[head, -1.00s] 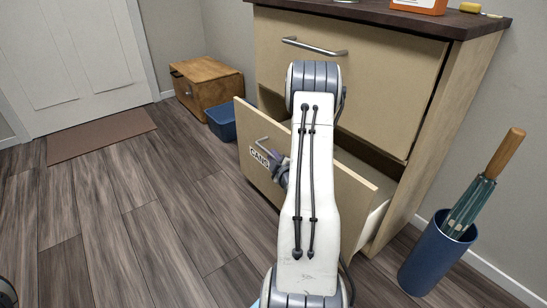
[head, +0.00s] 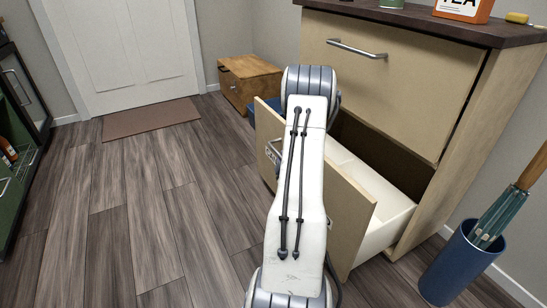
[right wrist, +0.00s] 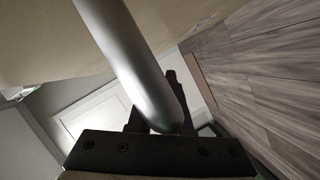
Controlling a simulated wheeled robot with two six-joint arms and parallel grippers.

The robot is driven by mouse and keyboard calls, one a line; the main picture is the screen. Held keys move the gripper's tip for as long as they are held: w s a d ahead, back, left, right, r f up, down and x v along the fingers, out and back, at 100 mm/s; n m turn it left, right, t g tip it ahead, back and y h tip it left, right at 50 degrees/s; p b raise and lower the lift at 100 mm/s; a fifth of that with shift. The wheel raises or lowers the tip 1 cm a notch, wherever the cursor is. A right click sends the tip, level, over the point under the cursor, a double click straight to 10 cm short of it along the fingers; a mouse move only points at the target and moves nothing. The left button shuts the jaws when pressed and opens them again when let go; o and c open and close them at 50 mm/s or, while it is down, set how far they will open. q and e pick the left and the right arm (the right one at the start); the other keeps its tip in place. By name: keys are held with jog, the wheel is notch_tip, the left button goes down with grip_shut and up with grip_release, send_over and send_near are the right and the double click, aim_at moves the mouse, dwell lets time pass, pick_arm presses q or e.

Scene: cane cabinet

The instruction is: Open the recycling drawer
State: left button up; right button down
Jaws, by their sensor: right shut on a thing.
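The lower drawer (head: 345,205) of the cane-coloured cabinet (head: 400,90) stands pulled out, with its white inner bin (head: 385,222) showing. Its front carries a label reading "CANS", now partly covered by my right arm. My right gripper (right wrist: 158,112) is shut on the drawer's metal bar handle (right wrist: 125,50) in the right wrist view. In the head view my white forearm hides most of the gripper and the handle. The upper drawer (head: 395,85), with its own bar handle (head: 357,48), is shut. My left gripper is not in view.
A blue umbrella stand (head: 452,270) with an umbrella stands right of the cabinet. A wooden box (head: 247,82) and a partly hidden blue bin sit behind the drawer. A dark-framed green unit (head: 18,165) is at the left. The wood floor (head: 135,215) left of the drawer is clear.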

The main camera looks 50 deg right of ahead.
jog(key=shift+s+f, duration=0.1)
jog(key=c, duration=0.8)
grip_release()
jog(key=shift+c, duration=0.2)
jog(key=p+v, duration=0.4)
jog(key=v, duration=0.6)
jog(key=shift+s, duration=0.15)
jog(key=shift+a, duration=0.1)
